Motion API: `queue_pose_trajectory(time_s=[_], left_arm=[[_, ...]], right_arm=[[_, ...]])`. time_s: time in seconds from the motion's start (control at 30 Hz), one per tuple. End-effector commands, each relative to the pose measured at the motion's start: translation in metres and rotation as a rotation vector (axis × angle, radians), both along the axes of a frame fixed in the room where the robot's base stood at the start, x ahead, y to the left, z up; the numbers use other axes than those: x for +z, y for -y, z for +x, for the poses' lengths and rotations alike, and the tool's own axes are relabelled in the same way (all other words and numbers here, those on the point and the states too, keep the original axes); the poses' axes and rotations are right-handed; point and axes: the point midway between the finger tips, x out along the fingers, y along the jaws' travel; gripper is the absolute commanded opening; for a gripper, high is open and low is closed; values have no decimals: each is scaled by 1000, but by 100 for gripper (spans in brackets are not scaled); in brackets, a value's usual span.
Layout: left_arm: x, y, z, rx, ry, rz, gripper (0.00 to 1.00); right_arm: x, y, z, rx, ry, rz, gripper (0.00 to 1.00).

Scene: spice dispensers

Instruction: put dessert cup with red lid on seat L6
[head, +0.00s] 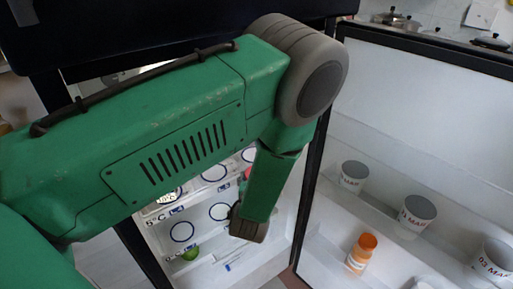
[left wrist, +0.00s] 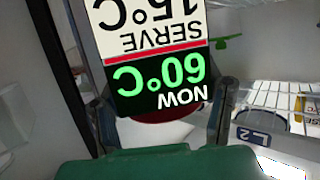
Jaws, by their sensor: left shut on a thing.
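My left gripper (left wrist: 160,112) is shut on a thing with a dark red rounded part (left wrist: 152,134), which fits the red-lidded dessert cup. A label (left wrist: 150,50) hides most of it and reads upside down "NOW 60°C" and "SERVE 15°C". In the head view my green left arm reaches into the open fridge, and its forearm hides the gripper and cup. Ringed seats (head: 182,232) show on the fridge shelves. The left wrist view shows the seat tag L2 (left wrist: 253,137) at right, beside a ring. I cannot read an L6 tag. My right gripper is not in view.
The open fridge door (head: 425,120) stands at right, its shelves holding grey-topped cups (head: 417,212) and an orange bottle (head: 362,252). A green thing (head: 190,253) sits low in the fridge. A wire shelf (left wrist: 285,95) lies right of the gripper.

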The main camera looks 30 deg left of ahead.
Motion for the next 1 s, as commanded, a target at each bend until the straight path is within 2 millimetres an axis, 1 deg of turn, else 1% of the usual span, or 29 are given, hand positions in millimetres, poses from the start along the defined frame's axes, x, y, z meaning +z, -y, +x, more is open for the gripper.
queue_pose_trajectory(time_s=[0.03, 0.1, 0.23, 0.37, 0.7, 0.8, 0.9, 1.0], left_arm=[[9, -11, 8, 19, 5, 3, 18], [14, -22, 14, 42, 3, 1, 18], [16, -33, 29, 59, 4, 1, 18], [14, -48, 55, 60, 7, 3, 18], [13, -96, 133, 60, 7, 2, 18], [14, -109, 152, 58, 6, 3, 18], [14, -117, 165, 60, 4, 0, 18], [16, -120, 172, 59, 3, 3, 18]], right_arm=[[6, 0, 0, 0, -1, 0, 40], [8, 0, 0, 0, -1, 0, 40], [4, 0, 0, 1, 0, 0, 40], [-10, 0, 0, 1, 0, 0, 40], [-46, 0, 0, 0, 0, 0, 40], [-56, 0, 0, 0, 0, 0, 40], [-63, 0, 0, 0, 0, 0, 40], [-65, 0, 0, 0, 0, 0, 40]])
